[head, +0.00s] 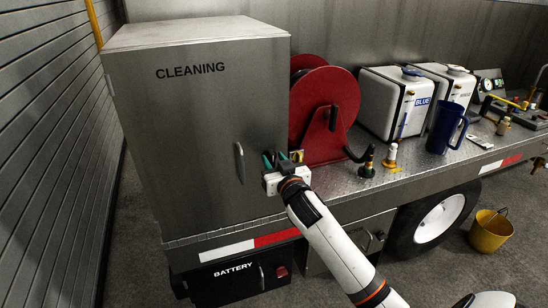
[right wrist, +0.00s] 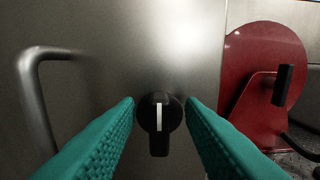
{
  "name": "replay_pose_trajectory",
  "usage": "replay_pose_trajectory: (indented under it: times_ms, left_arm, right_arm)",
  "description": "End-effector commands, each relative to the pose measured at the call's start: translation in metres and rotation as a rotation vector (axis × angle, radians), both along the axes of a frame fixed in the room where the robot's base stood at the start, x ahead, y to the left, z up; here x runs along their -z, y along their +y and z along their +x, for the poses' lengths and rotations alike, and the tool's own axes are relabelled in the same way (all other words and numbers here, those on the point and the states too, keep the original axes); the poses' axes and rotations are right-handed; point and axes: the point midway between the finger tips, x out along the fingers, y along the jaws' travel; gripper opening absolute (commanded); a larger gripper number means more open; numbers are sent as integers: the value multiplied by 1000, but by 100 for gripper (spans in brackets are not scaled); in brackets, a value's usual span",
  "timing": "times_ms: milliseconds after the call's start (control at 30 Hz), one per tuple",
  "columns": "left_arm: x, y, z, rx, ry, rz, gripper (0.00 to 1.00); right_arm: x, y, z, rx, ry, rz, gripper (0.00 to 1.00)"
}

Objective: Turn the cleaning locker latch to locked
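The cleaning locker (head: 205,130) is a grey metal cabinet marked CLEANING, with its door shut. Its latch (right wrist: 159,120) is a black round knob with a white line, which stands upright in the right wrist view. My right gripper (right wrist: 160,108) is open, its two teal fingers on either side of the latch with gaps visible. In the head view my right gripper (head: 276,160) is at the door's right edge and hides the latch. The door handle (head: 240,162) is left of the gripper; it also shows in the right wrist view (right wrist: 36,95). My left gripper is not in view.
A red hose reel (head: 322,105) stands close to the right of the locker. White containers (head: 392,100) and a blue jug (head: 445,128) stand farther right on the metal deck. A battery box (head: 235,278) is below, and a yellow bucket (head: 490,232) is on the floor.

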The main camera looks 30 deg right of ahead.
Motion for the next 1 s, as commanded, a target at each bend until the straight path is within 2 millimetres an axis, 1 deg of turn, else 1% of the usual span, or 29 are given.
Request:
replay_pose_trajectory:
  times_ms: [100, 333, 367, 400, 567, 833, 1000]
  left_arm:
    - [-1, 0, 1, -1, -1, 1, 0]
    - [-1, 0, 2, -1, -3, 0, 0]
    - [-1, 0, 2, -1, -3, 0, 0]
    - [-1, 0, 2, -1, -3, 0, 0]
    - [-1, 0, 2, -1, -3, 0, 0]
    - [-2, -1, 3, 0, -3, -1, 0]
    - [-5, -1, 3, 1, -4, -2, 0]
  right_arm:
    - [0, -1, 5, -1, 0, -1, 35]
    - [0, -1, 5, -1, 0, -1, 35]
    - [0, -1, 5, -1, 0, -1, 34]
    - [0, -1, 5, -1, 0, -1, 27]
    - [0, -1, 5, -1, 0, 0, 1]
    - [0, -1, 5, -1, 3, -13, 0]
    - [0, 0, 5, -1, 17, -66, 0]
